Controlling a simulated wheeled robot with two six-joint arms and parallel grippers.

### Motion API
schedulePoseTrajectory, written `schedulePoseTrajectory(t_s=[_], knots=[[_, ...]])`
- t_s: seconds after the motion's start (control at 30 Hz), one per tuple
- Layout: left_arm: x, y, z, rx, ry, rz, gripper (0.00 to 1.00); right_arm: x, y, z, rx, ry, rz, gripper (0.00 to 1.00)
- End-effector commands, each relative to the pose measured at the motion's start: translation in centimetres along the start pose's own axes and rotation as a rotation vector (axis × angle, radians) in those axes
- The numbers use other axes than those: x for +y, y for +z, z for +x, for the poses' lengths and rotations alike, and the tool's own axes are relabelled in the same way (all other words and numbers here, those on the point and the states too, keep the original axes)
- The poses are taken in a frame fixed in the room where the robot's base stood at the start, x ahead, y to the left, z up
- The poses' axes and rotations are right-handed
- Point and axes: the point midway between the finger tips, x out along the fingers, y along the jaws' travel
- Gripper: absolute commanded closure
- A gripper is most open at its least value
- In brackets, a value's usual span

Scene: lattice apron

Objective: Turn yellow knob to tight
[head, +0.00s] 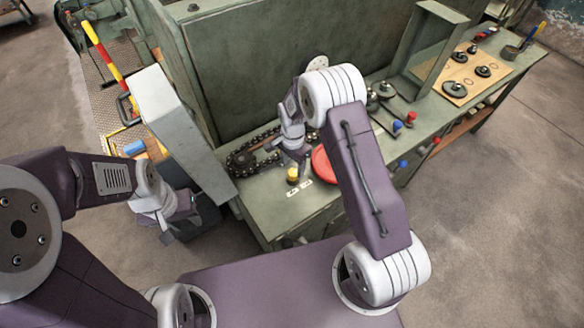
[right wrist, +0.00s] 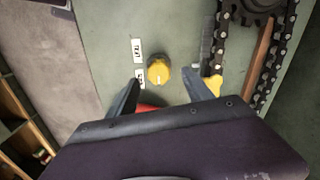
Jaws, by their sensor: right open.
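The yellow knob (head: 292,175) stands on the green bench top near its front left corner, beside two small white labels (head: 306,184). In the right wrist view the knob (right wrist: 159,70) sits upright with a small pale mark on its lower side. The labels (right wrist: 137,50) lie to its left there; their lettering is too small to read surely. My right gripper (right wrist: 162,82) is open and empty, its fingertips on either side of the knob's lower part in that view, apparently apart from it. My left gripper (head: 180,228) hangs at the left, away from the bench; its jaws are unclear.
A chain and sprocket (head: 243,162) lie just left of the knob, and a red disc (head: 322,164) lies to its right, partly behind my right arm. A grey metal panel (head: 175,120) stands to the left. Red and blue knobs (head: 398,126) and a wooden board (head: 460,76) are further right.

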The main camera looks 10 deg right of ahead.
Motion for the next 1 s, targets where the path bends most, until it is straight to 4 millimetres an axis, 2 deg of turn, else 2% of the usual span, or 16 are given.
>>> schedulePoseTrajectory(t_s=[0.1, 0.2, 0.47, 0.57, 0.7, 1.0], knots=[[0.0, -0.1, -0.4, 0.0, 0.0, 0.0, 0.64, 0.0, 0.0, 1.8, -0.001, 0.002, 0.0, 0.41], [0.0, -0.1, -0.5, 0.0, 0.0, 0.0, 0.64, 0.0, 0.0, 2.6, 0.0, 0.0, 0.0, 0.41], [0.0, -0.1, -0.5, 0.0, 0.0, 0.0, 0.64, 0.0, 0.0, 3.0, 0.0, -0.001, 0.0, 0.41], [0.0, -0.1, -0.5, 0.0, 0.0, 0.0, 0.64, 0.0, 0.0, 3.0, 0.0, -0.001, 0.0, 0.63], [0.0, -0.1, -0.5, 0.0, 0.0, 0.0, 0.64, 0.0, 0.0, 3.0, 0.0, -0.001, 0.0, 1.0], [0.0, 0.0, -0.4, 0.0, 0.0, 0.0, 0.64, 0.0, 0.0, 2.9, 0.001, -0.001, -0.038, 1.0]])
